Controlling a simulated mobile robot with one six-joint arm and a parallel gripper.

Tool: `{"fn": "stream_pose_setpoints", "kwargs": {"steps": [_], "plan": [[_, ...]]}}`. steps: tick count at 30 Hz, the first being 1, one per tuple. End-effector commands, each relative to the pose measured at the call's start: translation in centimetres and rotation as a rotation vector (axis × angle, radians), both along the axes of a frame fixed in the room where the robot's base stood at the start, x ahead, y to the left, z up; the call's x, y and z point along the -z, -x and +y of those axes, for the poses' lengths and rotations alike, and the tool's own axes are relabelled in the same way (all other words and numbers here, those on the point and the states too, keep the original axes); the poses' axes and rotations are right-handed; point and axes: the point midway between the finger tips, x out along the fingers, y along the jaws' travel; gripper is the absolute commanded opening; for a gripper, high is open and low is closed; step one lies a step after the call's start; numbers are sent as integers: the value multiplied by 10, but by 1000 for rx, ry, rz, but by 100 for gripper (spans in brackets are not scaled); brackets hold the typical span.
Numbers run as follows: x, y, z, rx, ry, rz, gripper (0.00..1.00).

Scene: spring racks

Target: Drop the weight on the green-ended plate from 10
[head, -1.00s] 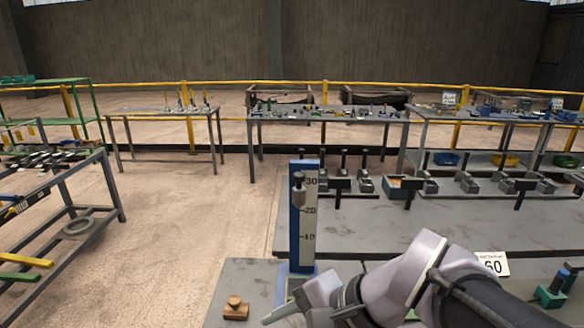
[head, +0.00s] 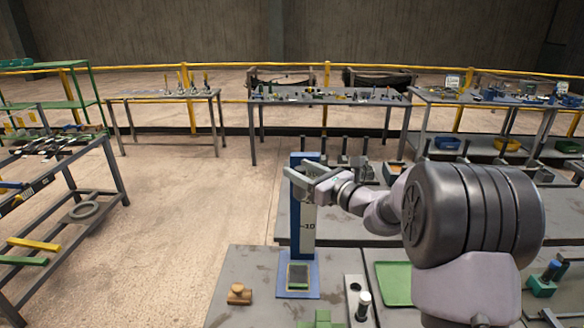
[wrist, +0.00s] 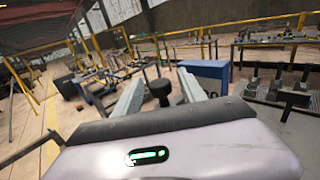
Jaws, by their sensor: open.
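A blue stand with a white height scale (head: 308,225) stands upright on the near bench; the 10 mark is readable. My gripper (head: 303,178) is at the upper part of the scale, covering the higher marks. In the wrist view my gripper (wrist: 160,95) is open, with one pale finger on each side of a dark, knobbed weight (wrist: 160,90). I cannot tell whether either finger touches it. The weight is mostly hidden in the head view. A small plate (head: 298,275) lies on the stand's blue foot, below the gripper; its greenish ends are hard to make out.
A wooden knobbed block (head: 239,293) stands left of the stand. A green tray (head: 394,284) and a grey fixture with a pale peg (head: 362,303) are to the right. Several dark fixtures stand on the bench behind.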

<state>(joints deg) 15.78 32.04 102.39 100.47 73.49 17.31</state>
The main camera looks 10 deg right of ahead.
Motion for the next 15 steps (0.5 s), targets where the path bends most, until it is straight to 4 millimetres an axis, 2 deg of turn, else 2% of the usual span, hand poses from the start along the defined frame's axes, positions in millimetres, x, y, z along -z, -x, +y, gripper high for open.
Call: {"fn": "stream_pose_setpoints", "kwargs": {"steps": [6, 15], "plan": [[1, -24, 17, -2, 1, 0, 49], [0, -28, 19, -1, 1, 1, 49]]}}
